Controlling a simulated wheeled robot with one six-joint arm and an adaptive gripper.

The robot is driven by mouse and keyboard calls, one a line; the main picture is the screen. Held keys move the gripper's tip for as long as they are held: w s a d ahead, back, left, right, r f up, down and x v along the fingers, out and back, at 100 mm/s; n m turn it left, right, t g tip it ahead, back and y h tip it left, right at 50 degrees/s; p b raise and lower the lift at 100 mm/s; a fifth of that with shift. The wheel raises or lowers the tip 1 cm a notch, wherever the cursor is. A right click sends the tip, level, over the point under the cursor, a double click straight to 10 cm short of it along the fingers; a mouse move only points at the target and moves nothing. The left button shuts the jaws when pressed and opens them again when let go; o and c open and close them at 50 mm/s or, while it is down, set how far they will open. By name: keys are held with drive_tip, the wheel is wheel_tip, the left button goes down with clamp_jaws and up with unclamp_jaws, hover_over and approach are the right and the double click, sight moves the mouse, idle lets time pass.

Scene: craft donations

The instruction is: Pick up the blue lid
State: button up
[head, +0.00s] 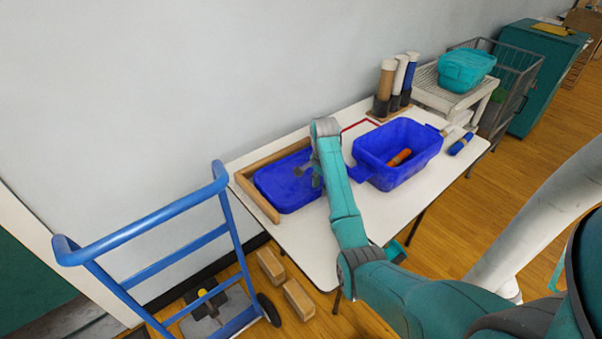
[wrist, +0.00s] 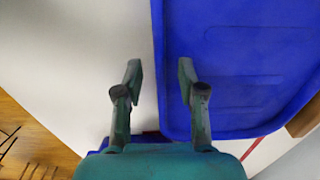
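The blue lid (head: 281,187) lies on the white table, against a wooden corner frame on its left and back sides. It fills much of the right side of the wrist view (wrist: 240,70). My gripper (wrist: 159,70) is open and empty. In the wrist view its two fingers are on either side of the lid's near edge, one over the lid and one over bare white table. In the head view my gripper (head: 309,174) is at the lid's right side, partly hidden by my arm. I cannot tell whether the fingers touch the lid.
A blue bin (head: 420,160) with an orange tube (head: 400,157) inside stands right of my arm. The wooden frame (head: 258,201) borders the lid. Upright tubes (head: 386,80) stand behind. A blue hand truck (head: 150,220) stands left of the table (head: 310,240).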

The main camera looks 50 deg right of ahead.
drive_tip(key=shift+f, duration=0.45)
clamp_jaws()
drive_tip(key=shift+r, duration=0.15)
